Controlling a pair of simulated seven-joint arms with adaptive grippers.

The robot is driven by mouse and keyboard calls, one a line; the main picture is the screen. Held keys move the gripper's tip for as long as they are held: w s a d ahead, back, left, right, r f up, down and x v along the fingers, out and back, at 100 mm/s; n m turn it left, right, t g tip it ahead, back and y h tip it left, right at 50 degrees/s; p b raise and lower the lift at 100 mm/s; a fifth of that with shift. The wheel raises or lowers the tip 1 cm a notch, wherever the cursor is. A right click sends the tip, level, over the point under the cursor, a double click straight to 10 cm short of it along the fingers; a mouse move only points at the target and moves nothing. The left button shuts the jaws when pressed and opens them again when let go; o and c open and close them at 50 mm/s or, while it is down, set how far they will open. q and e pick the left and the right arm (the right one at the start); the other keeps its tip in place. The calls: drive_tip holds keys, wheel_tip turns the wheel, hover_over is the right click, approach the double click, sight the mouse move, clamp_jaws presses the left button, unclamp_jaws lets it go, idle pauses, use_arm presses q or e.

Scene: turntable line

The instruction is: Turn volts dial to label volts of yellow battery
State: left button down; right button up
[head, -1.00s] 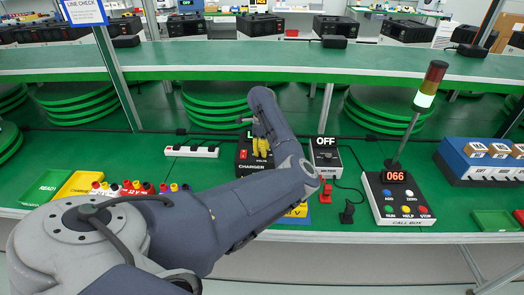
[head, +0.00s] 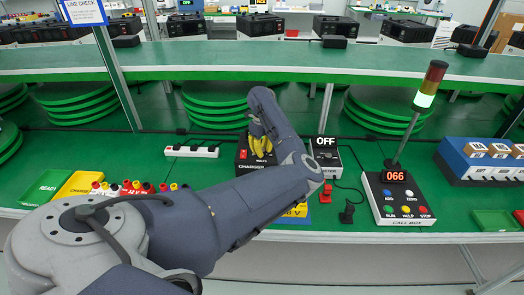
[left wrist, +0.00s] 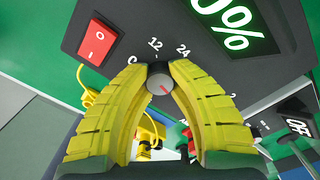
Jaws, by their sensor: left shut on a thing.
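My left gripper (head: 259,146) is at the front of the black charger (head: 243,160). In the left wrist view its yellow fingers (left wrist: 158,84) are shut on a small grey dial (left wrist: 159,88), one on each side. The dial has a red pointer mark towards the lower right of that picture. Labels 12 and 24 stand above the dial; other labels are partly hidden by the fingers. A yellow block (head: 299,210) marked with a V, probably the yellow battery, is mostly hidden behind my left arm, and its number cannot be read. My right gripper is not in view.
The charger has a red switch (left wrist: 97,42) and a lit display (left wrist: 232,22) ending in 0%. A meter (head: 326,160) reading OFF stands close on the right, with red and black clips before it. The call box (head: 398,205) is further right. A power strip (head: 191,151) lies left.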

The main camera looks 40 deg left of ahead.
sight(262, 149)
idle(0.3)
use_arm(q)
drive_tip(key=c, duration=1)
unclamp_jaws()
drive_tip(key=shift+c, duration=0.2)
drive_tip(key=shift+r, duration=0.1)
wheel_tip(262, 149, up, 12)
